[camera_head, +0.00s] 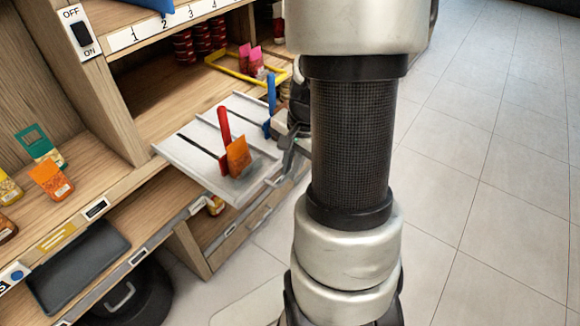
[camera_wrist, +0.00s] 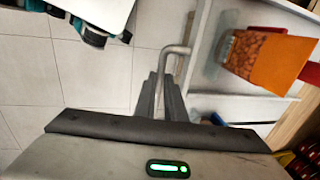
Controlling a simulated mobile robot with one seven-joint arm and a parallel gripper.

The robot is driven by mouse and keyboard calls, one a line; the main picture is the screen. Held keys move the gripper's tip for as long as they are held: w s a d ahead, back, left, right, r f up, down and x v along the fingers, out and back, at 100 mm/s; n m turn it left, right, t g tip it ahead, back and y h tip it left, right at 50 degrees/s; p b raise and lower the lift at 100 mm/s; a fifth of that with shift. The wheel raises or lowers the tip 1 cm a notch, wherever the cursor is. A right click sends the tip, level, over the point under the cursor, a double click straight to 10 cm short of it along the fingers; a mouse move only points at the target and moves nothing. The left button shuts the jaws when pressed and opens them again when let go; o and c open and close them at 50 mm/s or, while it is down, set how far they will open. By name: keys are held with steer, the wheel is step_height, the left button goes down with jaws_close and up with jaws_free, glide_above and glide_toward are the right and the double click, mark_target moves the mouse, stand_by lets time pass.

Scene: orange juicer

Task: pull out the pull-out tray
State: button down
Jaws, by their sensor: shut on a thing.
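The pull-out tray (camera_head: 185,155) is a pale grey slotted panel that sticks out past the shelf front in the head view. A red divider (camera_head: 223,126), a blue divider (camera_head: 271,98) and an orange packet (camera_head: 238,157) stand on it. Its grey bar handle (camera_head: 283,166) is at the front edge. In the wrist view, my gripper (camera_wrist: 161,92) is shut on the bent handle (camera_wrist: 176,52), with the tray's edge and the orange packet (camera_wrist: 268,60) to the right. In the head view, my gripper is at the handle, partly hidden by my arm.
A yellow frame (camera_head: 232,74) and pink packets (camera_head: 250,57) are on the shelf behind. A black tray (camera_head: 78,262) lies on the lower left shelf, above a dark round bin (camera_head: 130,300). The tiled floor (camera_head: 480,180) to the right is clear.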

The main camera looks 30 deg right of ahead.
steer(key=c, duration=1.8)
jaws_free()
steer(key=shift+r, duration=0.15)
steer(key=s+r+p, duration=0.1)
steer(key=r, duration=0.4)
steer(key=s+r+p, duration=0.1)
steer(key=r+p, duration=0.1)
steer(key=r, duration=0.4)
steer(key=s+d+r+p, duration=0.1)
steer(key=r, duration=0.5)
steer(key=shift+s+d, duration=0.1)
steer(key=shift+f, duration=0.1)
